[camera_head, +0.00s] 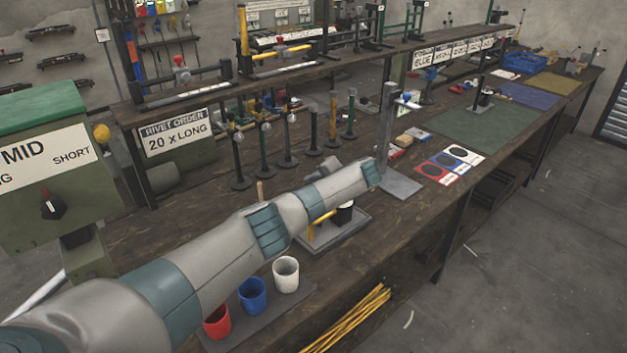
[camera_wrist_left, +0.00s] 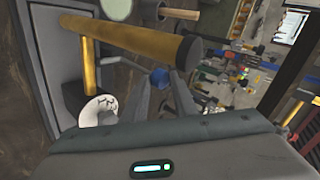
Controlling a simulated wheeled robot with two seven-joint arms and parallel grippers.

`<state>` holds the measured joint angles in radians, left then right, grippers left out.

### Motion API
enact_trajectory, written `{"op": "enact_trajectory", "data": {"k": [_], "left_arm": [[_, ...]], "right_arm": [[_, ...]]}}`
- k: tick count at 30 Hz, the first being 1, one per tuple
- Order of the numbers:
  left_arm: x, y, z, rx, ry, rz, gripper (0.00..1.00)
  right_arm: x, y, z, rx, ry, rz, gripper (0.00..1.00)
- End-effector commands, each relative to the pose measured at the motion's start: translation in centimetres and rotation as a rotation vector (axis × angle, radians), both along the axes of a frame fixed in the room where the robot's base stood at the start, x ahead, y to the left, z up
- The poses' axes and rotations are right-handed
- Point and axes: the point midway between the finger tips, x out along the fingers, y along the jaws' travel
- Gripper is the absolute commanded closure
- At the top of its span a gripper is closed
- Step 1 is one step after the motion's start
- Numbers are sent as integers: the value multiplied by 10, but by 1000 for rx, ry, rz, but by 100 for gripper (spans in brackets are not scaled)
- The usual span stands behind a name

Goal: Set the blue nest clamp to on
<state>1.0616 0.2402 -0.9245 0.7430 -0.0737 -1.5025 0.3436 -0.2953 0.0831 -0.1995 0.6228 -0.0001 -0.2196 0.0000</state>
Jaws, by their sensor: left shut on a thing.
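My left arm (camera_head: 290,215) reaches in from the lower left in the head view. Its hand is mostly hidden behind the arm there. In the head view, a small press base (camera_head: 345,232) with a yellow post and a black part stands behind the arm, partly covered. My right gripper is not seen.
Red, blue and white cups (camera_head: 286,274) stand in front of the arm. Several thin upright posts (camera_head: 333,120) stand behind it. A grey post stand (camera_head: 388,130) with a blue knob is to the right. Green, blue and yellow mats (camera_head: 485,130) lie farther along the bench.

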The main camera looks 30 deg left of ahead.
Motion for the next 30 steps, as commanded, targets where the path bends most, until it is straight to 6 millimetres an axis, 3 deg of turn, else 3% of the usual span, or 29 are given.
{"op": "enact_trajectory", "data": {"k": [1, 7, 18, 19, 21, 30], "left_arm": [[-5, -4, -9, -10, 13, 3, 100], [-7, -7, -12, -11, 14, 4, 100], [-7, -8, -13, -13, 16, 3, 100], [-7, -8, -13, -13, 16, 3, 70], [-7, -8, -13, -13, 15, 3, 56], [-4, -8, -8, -10, 8, 0, 56]], "right_arm": [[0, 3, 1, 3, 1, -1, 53], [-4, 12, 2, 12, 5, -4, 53], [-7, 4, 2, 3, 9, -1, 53], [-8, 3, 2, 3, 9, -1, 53], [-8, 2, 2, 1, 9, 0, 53], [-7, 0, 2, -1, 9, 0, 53]]}}
